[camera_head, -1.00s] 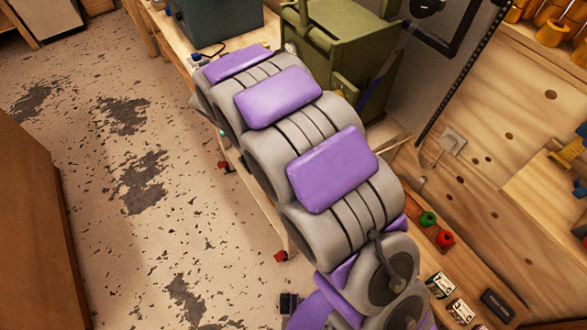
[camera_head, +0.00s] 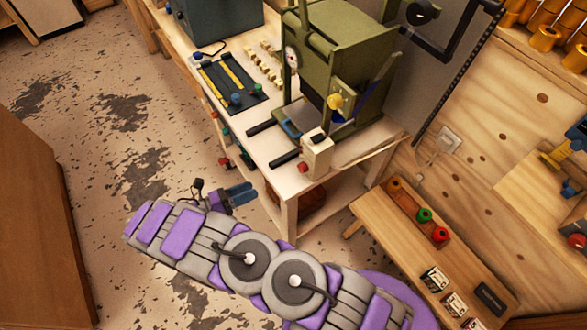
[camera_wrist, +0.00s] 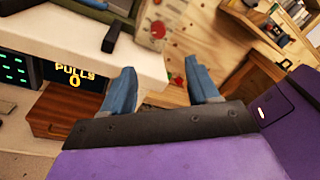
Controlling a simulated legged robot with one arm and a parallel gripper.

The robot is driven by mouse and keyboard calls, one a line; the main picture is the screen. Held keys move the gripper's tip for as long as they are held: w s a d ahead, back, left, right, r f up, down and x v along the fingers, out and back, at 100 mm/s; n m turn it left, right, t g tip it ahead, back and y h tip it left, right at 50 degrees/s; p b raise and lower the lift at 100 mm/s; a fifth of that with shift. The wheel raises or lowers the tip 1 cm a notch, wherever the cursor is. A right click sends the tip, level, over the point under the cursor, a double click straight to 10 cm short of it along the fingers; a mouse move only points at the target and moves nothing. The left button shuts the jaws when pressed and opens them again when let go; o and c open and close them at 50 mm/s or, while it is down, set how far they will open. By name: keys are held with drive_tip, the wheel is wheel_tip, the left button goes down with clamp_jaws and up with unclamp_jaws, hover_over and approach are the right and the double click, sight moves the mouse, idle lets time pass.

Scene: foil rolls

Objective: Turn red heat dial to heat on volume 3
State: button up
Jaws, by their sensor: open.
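A small red knob (camera_head: 303,167), which looks like the red heat dial, is on a beige box (camera_head: 317,158) at the front corner of the table, beside the green machine (camera_head: 340,60). In the wrist view the red knob (camera_wrist: 158,29) faces me, but its setting is too small to read. My gripper (camera_head: 240,193) is left of and below the table corner, apart from the dial. In the wrist view my gripper's two blue fingers (camera_wrist: 160,68) are spread, with nothing between them.
The pale table (camera_head: 275,185) has its front edge close to my gripper. A low wooden bench (camera_head: 385,235) on the right holds green and red rolls. A screen reading "PULLS 0" (camera_wrist: 75,75) shows in the wrist view. Open floor (camera_head: 120,140) lies to the left.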

sight(299, 169)
drive_tip(key=shift+n+t, duration=0.3)
drive_tip(key=shift+t, duration=0.1)
drive_tip(key=b+x, duration=0.1)
drive_tip(key=x, duration=1)
drive_tip(key=b+x, duration=0.1)
drive_tip(key=x, duration=0.4)
drive_tip(key=shift+d+f+b, duration=0.35)
drive_tip(key=shift+f, duration=0.05)
drive_tip(key=shift+c, duration=0.3)
drive_tip(key=c, duration=1)
